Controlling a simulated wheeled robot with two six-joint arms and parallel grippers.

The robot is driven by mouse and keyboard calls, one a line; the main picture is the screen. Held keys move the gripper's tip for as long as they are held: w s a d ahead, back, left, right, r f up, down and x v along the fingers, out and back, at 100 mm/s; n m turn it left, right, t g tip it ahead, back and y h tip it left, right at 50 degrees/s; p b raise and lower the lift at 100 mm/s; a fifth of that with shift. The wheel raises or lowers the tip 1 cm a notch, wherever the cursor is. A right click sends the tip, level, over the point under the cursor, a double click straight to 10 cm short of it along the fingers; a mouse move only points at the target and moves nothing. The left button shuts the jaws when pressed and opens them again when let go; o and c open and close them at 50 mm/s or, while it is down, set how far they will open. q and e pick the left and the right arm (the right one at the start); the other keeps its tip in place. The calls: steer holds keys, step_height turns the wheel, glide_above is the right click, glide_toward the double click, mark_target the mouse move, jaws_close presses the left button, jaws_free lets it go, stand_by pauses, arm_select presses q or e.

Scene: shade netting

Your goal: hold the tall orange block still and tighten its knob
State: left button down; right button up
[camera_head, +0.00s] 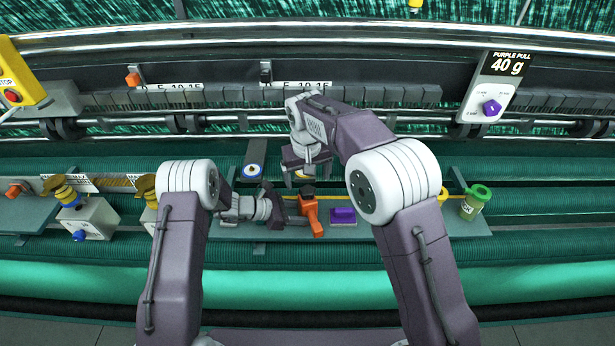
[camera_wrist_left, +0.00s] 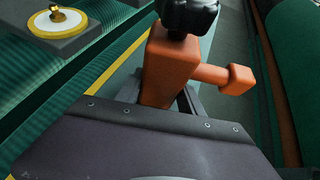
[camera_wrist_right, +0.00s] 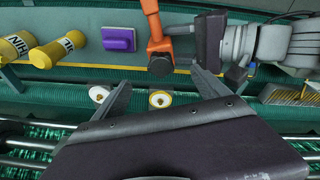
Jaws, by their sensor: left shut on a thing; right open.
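The tall orange block (camera_head: 312,216) stands on the teal shelf near the middle of the head view, with a side arm sticking out. My left gripper (camera_head: 298,217) is shut on it from the left. In the left wrist view the orange block (camera_wrist_left: 168,70) is between the fingers, its black knob (camera_wrist_left: 188,14) on top, partly cut off. My right gripper (camera_head: 305,177) is open and empty above and behind the block. In the right wrist view the black knob (camera_wrist_right: 160,65) lies beyond the open fingertips, apart from them.
A purple block (camera_head: 343,215) sits just right of the orange block. A green-lidded jar (camera_head: 475,201) stands farther right, and yellow cylinders (camera_wrist_right: 58,50) show in the right wrist view.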

arm_select(q)
steer(key=c, duration=0.6)
jaws_free()
steer(key=shift+c, duration=0.2)
arm_select(e)
step_height(320, 180, up, 12)
steer(key=s, duration=0.2)
steer(key=shift+s+f, duration=0.15)
steer(key=shift+a, duration=0.1)
arm_select(q)
steer(key=v, duration=1.2)
steer(key=shift+a, duration=0.1)
